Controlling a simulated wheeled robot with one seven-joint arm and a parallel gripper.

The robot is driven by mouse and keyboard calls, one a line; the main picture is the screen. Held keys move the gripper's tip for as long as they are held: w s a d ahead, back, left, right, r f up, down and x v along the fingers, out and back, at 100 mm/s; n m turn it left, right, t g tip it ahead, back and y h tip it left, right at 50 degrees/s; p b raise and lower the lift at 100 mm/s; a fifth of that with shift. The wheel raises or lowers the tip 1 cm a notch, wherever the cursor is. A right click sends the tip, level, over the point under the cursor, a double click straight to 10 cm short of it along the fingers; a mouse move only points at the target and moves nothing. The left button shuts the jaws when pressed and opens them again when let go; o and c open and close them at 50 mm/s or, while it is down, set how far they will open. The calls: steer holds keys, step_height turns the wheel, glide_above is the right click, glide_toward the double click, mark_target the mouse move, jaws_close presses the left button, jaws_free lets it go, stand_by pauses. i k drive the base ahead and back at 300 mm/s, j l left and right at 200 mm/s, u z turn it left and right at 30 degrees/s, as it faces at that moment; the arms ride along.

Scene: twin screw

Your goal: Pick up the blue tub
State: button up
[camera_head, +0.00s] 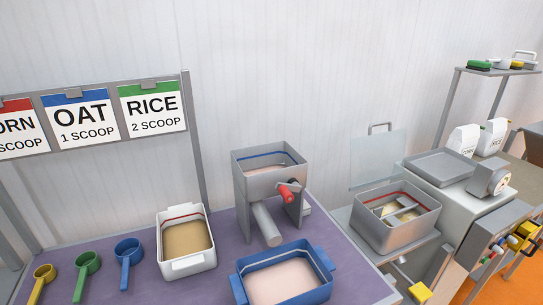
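The blue tub (324,263) stands on the purple table top at the lower middle of the head view. It is rectangular with a handle lug on each short end, and it holds a pale pinkish powder. Its near edge runs close to the bottom of the picture. My gripper is not in view, and nothing is seen touching the tub.
A metal hopper machine (269,186) with a spout and red-handled crank stands just behind the blue tub. A white tub (187,266) of tan powder is to the left, beside blue (124,284), green and yellow scoops. A steel bin (396,235) stands to the right.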

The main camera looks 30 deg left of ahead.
mark_target(297, 273)
steer(key=u, duration=1.25)
